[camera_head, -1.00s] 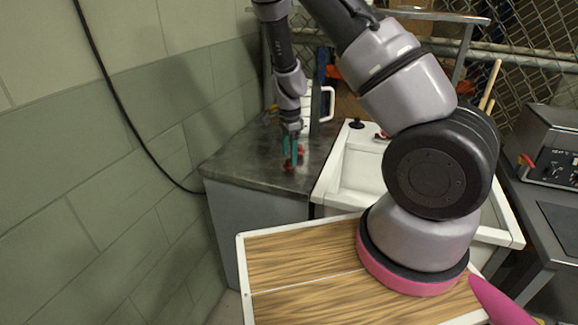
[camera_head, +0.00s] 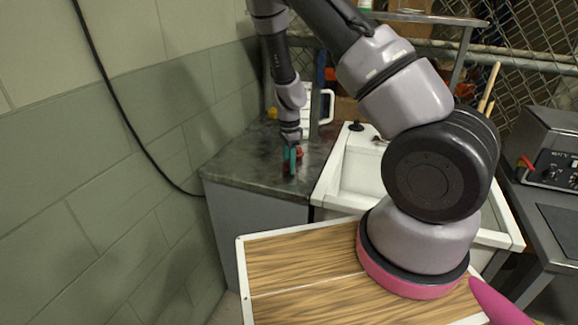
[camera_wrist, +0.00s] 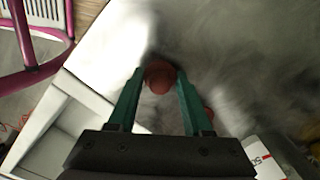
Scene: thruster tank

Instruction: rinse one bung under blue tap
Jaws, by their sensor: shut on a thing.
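My gripper (camera_head: 292,160) is low over the dark worktop left of the sink, its green fingers pointing down. In the wrist view my gripper (camera_wrist: 160,85) is shut on a red bung (camera_wrist: 159,77) held between the fingertips. A second red thing (camera_wrist: 208,114), probably another bung, is partly hidden behind the right finger. In the head view a red thing (camera_head: 299,152) shows beside the fingers; the held bung cannot be made out there. A dark blue upright (camera_head: 321,68) stands behind my gripper; I cannot tell whether it is the blue tap.
The white sink (camera_head: 337,178) is right of the worktop (camera_head: 240,160), partly hidden by my arm. A black knob (camera_head: 356,126) sits on its back rim. A white handled container (camera_head: 328,104) stands behind my gripper. A wall is close on the left.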

